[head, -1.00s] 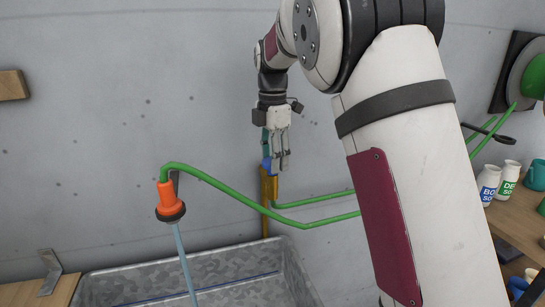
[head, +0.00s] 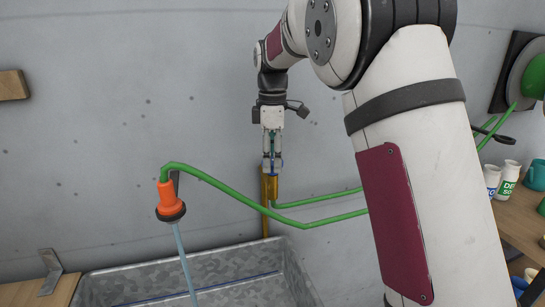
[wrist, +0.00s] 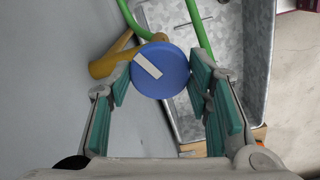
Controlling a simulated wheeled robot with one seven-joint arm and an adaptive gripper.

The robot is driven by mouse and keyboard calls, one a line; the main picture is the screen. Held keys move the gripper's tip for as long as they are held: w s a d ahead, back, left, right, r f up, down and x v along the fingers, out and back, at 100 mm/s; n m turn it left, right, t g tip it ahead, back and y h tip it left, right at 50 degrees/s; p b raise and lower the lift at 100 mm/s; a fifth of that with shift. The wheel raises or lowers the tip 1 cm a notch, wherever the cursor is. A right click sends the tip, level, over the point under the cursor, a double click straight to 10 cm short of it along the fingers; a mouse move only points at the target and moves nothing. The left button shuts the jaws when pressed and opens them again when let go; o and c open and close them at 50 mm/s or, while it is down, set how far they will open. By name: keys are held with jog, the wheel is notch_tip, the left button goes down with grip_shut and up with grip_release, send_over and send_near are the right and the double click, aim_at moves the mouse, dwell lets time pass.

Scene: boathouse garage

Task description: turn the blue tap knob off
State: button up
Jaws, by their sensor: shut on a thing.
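The blue tap knob (wrist: 168,80) is a round disc with a white bar mark slanting across its face in the wrist view. It sits on a brass tap (head: 271,189) against the grey wall. My gripper (head: 272,164) points down over the tap, with its fingers closed on both sides of the knob. The teal finger pads touch or nearly touch the knob's rim in the wrist view. In the head view the fingers hide most of the knob. A pale blue stream of water (head: 185,262) runs from the orange nozzle (head: 168,197).
A green hose (head: 235,193) runs from the nozzle past the tap to the right. A galvanized trough (head: 130,287) stands below. A shelf (head: 518,225) with bottles and mugs is at the right. A wooden block (head: 13,85) is on the wall at the left.

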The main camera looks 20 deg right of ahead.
jog(key=m, duration=1.1)
jog(key=shift+m, duration=0.4)
jog(key=m, duration=0.6)
jog(key=shift+p, duration=0.4)
jog(key=m, duration=0.5)
jog(key=shift+m, duration=0.3)
jog(key=o, duration=1.1)
jog(key=shift+o, duration=0.2)
jog(key=shift+r, duration=0.1)
